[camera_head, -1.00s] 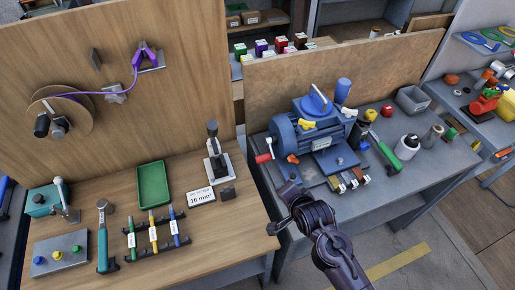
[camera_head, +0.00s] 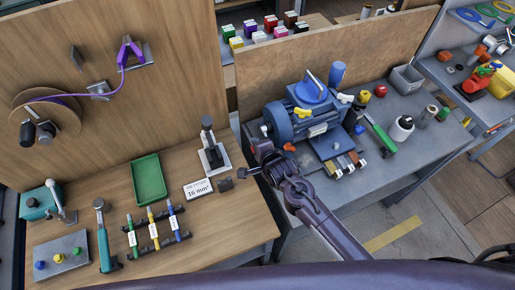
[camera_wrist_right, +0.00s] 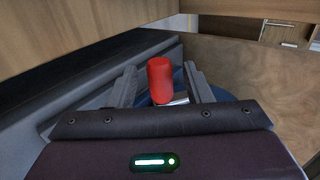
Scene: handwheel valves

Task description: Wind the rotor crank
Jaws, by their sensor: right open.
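The blue motor (camera_head: 279,121) stands on the grey bench on the right. Its crank has a red handle (camera_wrist_right: 160,80), which shows in the right wrist view between the two fingertips of my right gripper. In the head view the handle is mostly hidden behind my right gripper (camera_head: 256,155), which is at the left end of the motor. The gripper is open, with a finger on each side of the handle and gaps visible. A shiny metal piece shows below the handle. My left gripper is not in view.
A wooden backboard (camera_head: 330,62) stands behind the motor. A green-handled tool (camera_head: 379,134) and a grey bin (camera_head: 406,78) lie to the right. The wooden table on the left holds a black-handled lever (camera_head: 209,145) close to my gripper and a green tray (camera_head: 149,179).

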